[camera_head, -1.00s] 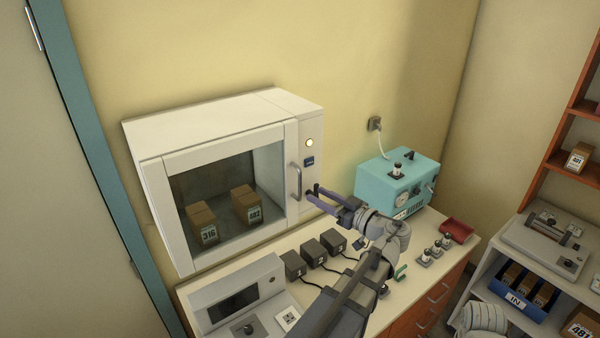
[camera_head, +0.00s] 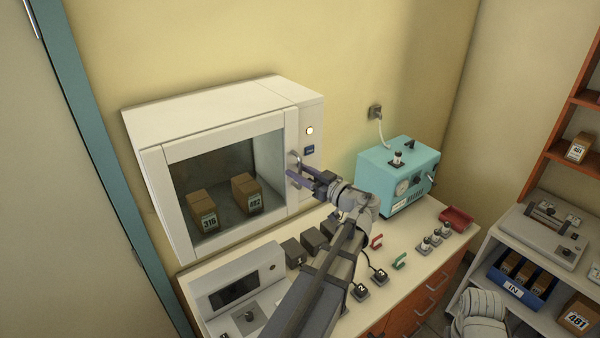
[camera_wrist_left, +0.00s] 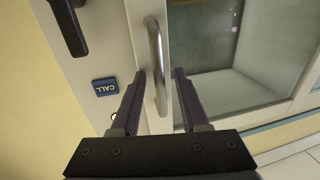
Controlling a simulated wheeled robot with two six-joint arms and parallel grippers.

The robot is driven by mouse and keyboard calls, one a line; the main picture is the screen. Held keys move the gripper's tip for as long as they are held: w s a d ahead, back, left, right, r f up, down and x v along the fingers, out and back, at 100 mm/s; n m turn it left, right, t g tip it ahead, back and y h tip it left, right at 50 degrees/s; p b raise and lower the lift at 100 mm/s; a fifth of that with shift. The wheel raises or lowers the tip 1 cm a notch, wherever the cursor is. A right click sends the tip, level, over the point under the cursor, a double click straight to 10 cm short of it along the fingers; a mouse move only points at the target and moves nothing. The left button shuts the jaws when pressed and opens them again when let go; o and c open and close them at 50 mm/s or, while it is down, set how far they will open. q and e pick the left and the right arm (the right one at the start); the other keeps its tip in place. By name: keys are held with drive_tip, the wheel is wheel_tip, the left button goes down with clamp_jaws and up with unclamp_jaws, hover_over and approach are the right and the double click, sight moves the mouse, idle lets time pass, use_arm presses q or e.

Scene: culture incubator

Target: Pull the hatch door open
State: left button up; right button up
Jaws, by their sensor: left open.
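The hatch door (camera_head: 160,208) is a white-framed glass door on the white incubator (camera_head: 215,110), and it looks closed. Its vertical metal handle (camera_wrist_left: 156,60) runs along the door's right side; in the head view the handle (camera_head: 296,158) is partly hidden by my gripper. My left gripper (camera_head: 291,174) is open at the handle. In the left wrist view its two fingers (camera_wrist_left: 159,74) stand on either side of the handle bar, with gaps showing. Behind the glass stand two brown boxes labelled 316 (camera_head: 203,211) and 482 (camera_head: 246,194). My right gripper is not in view.
A blue CALL button (camera_wrist_left: 105,87) sits beside the handle. A teal device (camera_head: 398,178) stands right of the incubator. Several dark blocks (camera_head: 313,240) and a grey panel unit (camera_head: 238,290) sit on the counter below the door.

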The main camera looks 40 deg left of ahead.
use_arm(q)
drive_tip(key=shift+c, duration=0.2)
clamp_jaws()
idle(1.1)
